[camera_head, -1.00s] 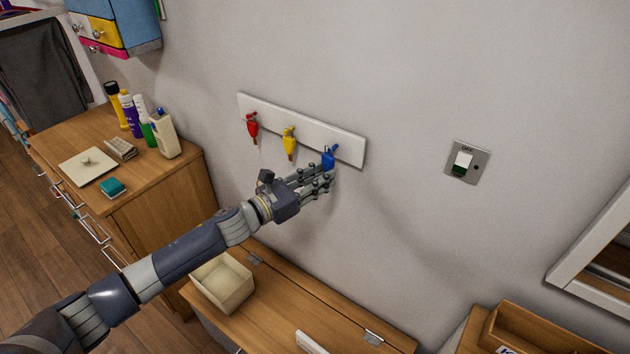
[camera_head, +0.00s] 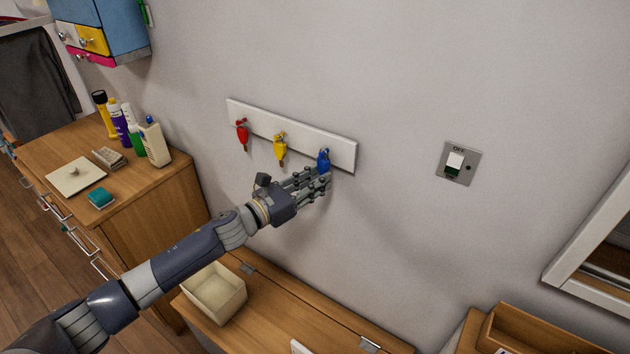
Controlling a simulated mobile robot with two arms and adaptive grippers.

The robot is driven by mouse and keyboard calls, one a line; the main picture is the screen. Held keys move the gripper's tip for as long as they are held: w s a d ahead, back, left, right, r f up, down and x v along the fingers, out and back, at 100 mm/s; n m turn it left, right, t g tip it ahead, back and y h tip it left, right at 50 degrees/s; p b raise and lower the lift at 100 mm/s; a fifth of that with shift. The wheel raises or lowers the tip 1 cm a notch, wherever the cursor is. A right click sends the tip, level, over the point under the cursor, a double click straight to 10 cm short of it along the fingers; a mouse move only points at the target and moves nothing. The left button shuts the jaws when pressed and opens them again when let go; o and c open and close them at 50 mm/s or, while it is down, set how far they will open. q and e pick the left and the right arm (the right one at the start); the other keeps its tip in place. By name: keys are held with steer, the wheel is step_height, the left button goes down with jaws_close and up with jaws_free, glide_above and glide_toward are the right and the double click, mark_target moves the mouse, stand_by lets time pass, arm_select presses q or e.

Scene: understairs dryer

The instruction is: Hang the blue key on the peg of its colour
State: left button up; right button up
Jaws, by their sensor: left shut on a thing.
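The white key rack (camera_head: 300,141) is fixed to the wall. A red key (camera_head: 242,135) hangs at its left peg and a yellow key (camera_head: 280,149) at its middle one. The blue key (camera_head: 323,158) is at the right end, at the blue peg. My left gripper (camera_head: 318,183) is shut on the blue key from below, and its fingers hide the key's lower part. I cannot tell whether the key's hole is around the peg. My right gripper is not in view.
A wooden dresser (camera_head: 150,205) with bottles stands at the left. Below the rack is a wooden bench top (camera_head: 290,308) with an open cream box (camera_head: 215,293). A wall switch (camera_head: 459,163) is right of the rack; the wall between them is clear.

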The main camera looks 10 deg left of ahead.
arm_select(q)
steer(key=o, duration=1)
steer(key=shift+s, duration=0.1)
steer(key=v, duration=1.2)
